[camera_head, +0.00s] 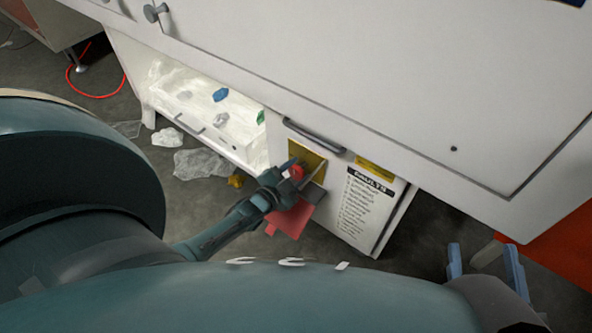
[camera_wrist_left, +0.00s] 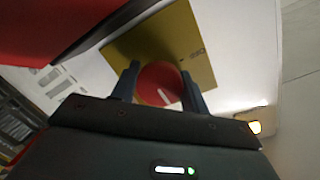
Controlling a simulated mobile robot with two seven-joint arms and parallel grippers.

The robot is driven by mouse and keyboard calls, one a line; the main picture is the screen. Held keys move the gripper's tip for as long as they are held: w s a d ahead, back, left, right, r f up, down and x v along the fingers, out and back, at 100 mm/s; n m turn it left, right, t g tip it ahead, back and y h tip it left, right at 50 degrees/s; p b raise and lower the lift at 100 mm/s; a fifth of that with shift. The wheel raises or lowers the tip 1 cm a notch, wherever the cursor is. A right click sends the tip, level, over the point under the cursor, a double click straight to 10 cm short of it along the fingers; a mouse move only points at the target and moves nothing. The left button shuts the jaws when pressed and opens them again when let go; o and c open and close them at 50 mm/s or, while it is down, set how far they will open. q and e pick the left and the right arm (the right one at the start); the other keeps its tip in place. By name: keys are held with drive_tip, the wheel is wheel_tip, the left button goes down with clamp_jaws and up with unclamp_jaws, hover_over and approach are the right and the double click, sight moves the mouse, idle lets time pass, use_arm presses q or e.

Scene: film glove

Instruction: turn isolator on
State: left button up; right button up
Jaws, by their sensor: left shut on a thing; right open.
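The isolator is a round red knob (camera_head: 297,171) on a yellow square plate (camera_head: 311,157) on the white cabinet front. In the left wrist view the red knob (camera_wrist_left: 161,84) carries a pale line mark, tilted in the picture, in front of the yellow plate (camera_wrist_left: 190,43). My left gripper (camera_head: 300,172) is shut on the knob, with one finger on each side of it; it also shows in the left wrist view (camera_wrist_left: 160,78). My right gripper (camera_head: 484,246) is open and empty at the lower right, apart from the cabinet.
A dark handle (camera_head: 315,135) sits above the yellow plate. A red panel (camera_head: 291,218) is below my left gripper. A faults notice (camera_head: 366,212) is to the right. Crumpled clear plastic (camera_head: 200,164) lies on the floor at left. The white worktop (camera_head: 400,70) overhangs the cabinet.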

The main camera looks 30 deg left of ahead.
use_arm(q)
drive_tip(key=shift+d+m, duration=0.2)
drive_tip(key=shift+m, duration=0.3)
use_arm(e)
drive_tip(key=shift+f, duration=0.2)
use_arm(q)
drive_tip(key=o, duration=0.7)
drive_tip(key=shift+o, duration=1.3)
drive_tip(key=shift+a, duration=0.1)
use_arm(e)
drive_tip(key=shift+r, duration=0.15)
use_arm(q)
drive_tip(key=shift+s, duration=0.1)
drive_tip(key=shift+s+r+p, duration=0.1)
drive_tip(key=shift+s+p, duration=0.2)
drive_tip(key=s+a+r+p, duration=0.1)
drive_tip(key=s+p, duration=0.2)
drive_tip(key=s, duration=0.9)
drive_tip(key=shift+r+p, duration=0.2)
drive_tip(key=shift+p, duration=0.2)
use_arm(e)
drive_tip(key=shift+d+m+g+h, duration=0.4)
drive_tip(key=shift+d+g+h, duration=0.3)
drive_tip(key=shift+h, duration=0.4)
use_arm(q)
drive_tip(key=shift+s, duration=0.1)
